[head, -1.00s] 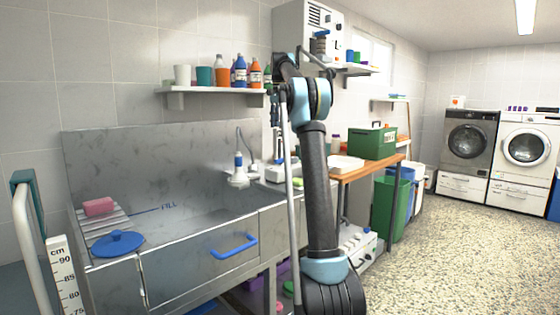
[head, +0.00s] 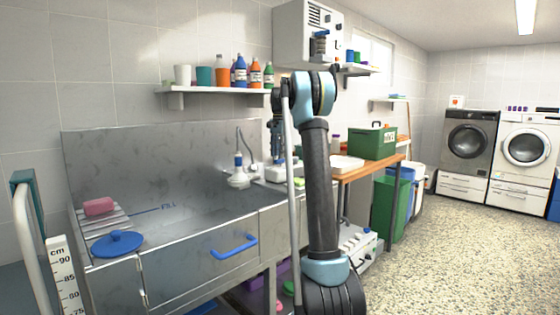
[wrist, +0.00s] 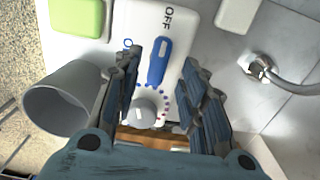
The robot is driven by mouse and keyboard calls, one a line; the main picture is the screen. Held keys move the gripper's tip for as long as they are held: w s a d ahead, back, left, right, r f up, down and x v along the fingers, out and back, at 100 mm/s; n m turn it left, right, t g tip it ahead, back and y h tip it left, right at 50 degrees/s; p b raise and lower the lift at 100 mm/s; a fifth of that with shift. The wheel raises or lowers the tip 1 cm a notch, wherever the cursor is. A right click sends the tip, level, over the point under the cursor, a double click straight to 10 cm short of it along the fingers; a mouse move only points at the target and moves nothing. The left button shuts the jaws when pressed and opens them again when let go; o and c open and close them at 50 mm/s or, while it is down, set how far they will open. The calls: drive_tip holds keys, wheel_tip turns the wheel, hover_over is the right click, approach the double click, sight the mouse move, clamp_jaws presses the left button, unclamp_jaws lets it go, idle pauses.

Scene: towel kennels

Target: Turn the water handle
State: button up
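The blue water handle (wrist: 157,62) sits on a white panel (wrist: 188,32) in the wrist view. It lies nearly upright in the picture, its upper end toward the printed OFF; a second label starting with O is partly hidden by my left finger. My gripper (wrist: 161,57) is open, its ribbed fingers apart on either side of the handle, with gaps visible. I cannot tell how far above the panel the fingertips are. In the head view my gripper (head: 278,152) points down over the white unit beside the sink.
A grey knob (wrist: 146,111) ringed with coloured dots is below the handle. A grey cup (wrist: 62,98), a green block (wrist: 77,16) and a metal pipe (wrist: 285,75) are around it. The steel sink (head: 190,205) and wooden bench (head: 372,168) flank the unit.

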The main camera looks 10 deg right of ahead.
sight(279, 162)
drive_tip(key=shift+f, duration=1.45)
